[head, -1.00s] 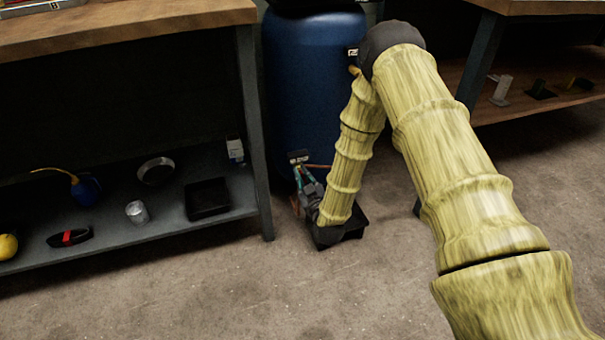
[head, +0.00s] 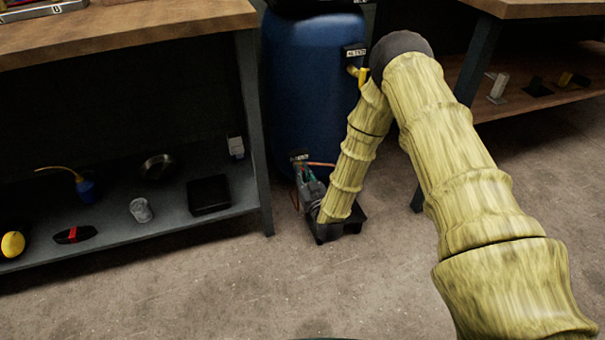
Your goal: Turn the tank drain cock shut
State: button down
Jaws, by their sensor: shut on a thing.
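The blue tank (head: 308,110) stands upright between the two benches. My gripper (head: 301,174) is low at the tank's front, by a small dark label at the tank's foot. It is shut on the drain cock there. The cock itself is mostly hidden behind the fingers and wrist, so its angle cannot be told. A thin copper-coloured pipe (head: 322,165) shows just right of the gripper.
A black drip tray (head: 352,226) sits on the floor under my wrist. A yellow-handled valve (head: 362,76) is higher on the tank, close to my elbow. The left bench's leg (head: 254,140) stands close by; its lower shelf (head: 120,236) holds small items. Floor in front is clear.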

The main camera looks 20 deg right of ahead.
jog(key=c, duration=1.6)
grip_release()
jog(key=shift+o, duration=0.2)
jog(key=shift+s, duration=0.1)
jog(key=s, duration=1.2)
jog(key=shift+d, duration=0.15)
jog(key=shift+f, duration=0.1)
